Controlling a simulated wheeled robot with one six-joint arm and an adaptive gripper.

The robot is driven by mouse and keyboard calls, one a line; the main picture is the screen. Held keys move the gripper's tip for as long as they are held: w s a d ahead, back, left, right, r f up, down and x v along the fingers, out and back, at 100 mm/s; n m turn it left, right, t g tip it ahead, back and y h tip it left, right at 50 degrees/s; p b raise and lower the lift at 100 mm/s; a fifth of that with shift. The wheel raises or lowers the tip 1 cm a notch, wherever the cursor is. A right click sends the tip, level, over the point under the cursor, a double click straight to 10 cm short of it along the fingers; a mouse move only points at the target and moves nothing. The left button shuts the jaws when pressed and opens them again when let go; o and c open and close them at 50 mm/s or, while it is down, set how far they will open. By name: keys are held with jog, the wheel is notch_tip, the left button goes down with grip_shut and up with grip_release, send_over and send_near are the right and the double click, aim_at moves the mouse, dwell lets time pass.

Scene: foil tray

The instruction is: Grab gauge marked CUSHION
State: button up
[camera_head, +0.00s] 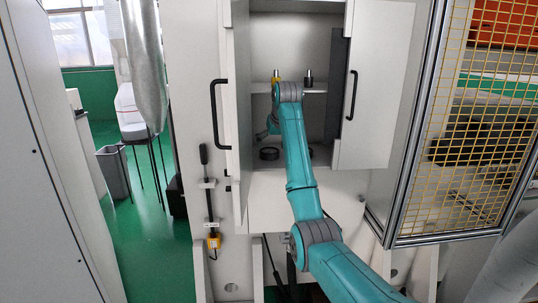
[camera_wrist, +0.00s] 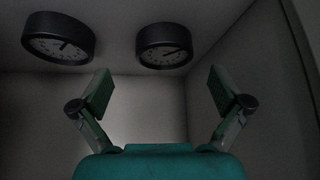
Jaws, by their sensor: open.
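In the head view a dark round gauge (camera_head: 269,154) sits low in the open cabinet, left of my arm. My gripper is mostly hidden behind my arm there.
The cabinet's left door (camera_head: 237,120) and right door (camera_head: 378,85) stand open on both sides of my arm. A shelf (camera_head: 318,90) above the gauges carries two small upright fittings, one yellowish (camera_head: 277,77) and one dark (camera_head: 308,77). A yellow mesh fence (camera_head: 480,120) stands at the right.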

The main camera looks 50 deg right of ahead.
aim_at(270, 150)
jog(key=shift+w+x, duration=0.15)
jog(key=shift+x, duration=1.1)
jog(key=shift+w+x, duration=0.15)
jog(key=shift+x, duration=1.1)
jog(key=shift+r, duration=0.15)
jog(key=shift+a, duration=0.1)
jog(key=c, duration=1.2)
jog(key=shift+r, duration=0.35)
jog(key=shift+c, duration=0.2)
